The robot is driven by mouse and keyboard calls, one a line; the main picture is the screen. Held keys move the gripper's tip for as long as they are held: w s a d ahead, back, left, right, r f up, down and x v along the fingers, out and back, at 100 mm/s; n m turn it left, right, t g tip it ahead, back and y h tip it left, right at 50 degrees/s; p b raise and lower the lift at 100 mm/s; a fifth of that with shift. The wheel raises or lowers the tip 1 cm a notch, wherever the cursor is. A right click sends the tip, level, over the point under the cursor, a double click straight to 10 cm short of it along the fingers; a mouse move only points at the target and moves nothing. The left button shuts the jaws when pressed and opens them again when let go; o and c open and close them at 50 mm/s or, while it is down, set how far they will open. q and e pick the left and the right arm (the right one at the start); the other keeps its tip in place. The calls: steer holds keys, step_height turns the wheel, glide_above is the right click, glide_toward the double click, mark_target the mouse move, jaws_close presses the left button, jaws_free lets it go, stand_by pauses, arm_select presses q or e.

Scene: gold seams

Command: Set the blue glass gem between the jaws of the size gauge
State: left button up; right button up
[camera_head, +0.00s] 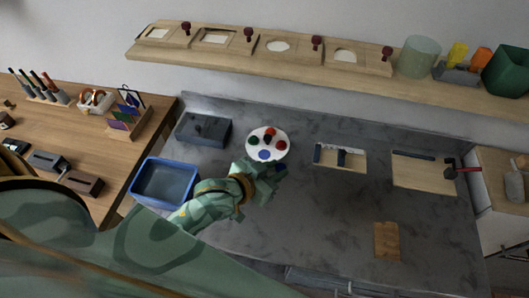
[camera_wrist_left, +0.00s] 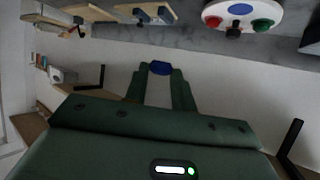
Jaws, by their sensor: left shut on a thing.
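My left gripper (camera_head: 274,174) is shut on the blue glass gem (camera_head: 282,168), above the grey table, just right of and in front of the round white dish. In the left wrist view the gem (camera_wrist_left: 160,68) sits between the fingertips (camera_wrist_left: 161,72). What looks like the size gauge (camera_head: 341,155), a pale wooden board with a light bar and dark blue jaws, lies to the right of the gripper. It seems to show at the top of the left wrist view (camera_wrist_left: 146,12). The gap between its jaws is too small to judge. My right gripper is out of view.
The white dish (camera_head: 284,153) has red, green, blue and dark spots or pieces. A blue bin (camera_head: 150,181) and grey box (camera_head: 204,129) stand left. Another board (camera_head: 422,175) and a red-headed tool (camera_head: 450,170) lie right, a wooden block (camera_head: 387,240) in front. The middle is clear.

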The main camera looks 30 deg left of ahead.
arm_select(q)
steer(key=shift+w+d+r, duration=0.1)
steer(key=shift+w+r, duration=0.1)
steer(key=shift+r, duration=0.15)
steer(key=b, duration=0.6)
glide_above(259, 158)
steer(key=f, duration=0.9)
steer(key=shift+s+d, duration=0.35)
steer(key=f, duration=0.3)
steer(key=shift+w+a+f, duration=0.1)
steer(key=shift+w+a, duration=0.25)
steer(key=shift+f, duration=0.15)
steer(key=shift+f+b, duration=0.2)
steer(key=shift+b, duration=0.15)
steer(key=o, duration=1)
steer(key=shift+c, duration=0.2)
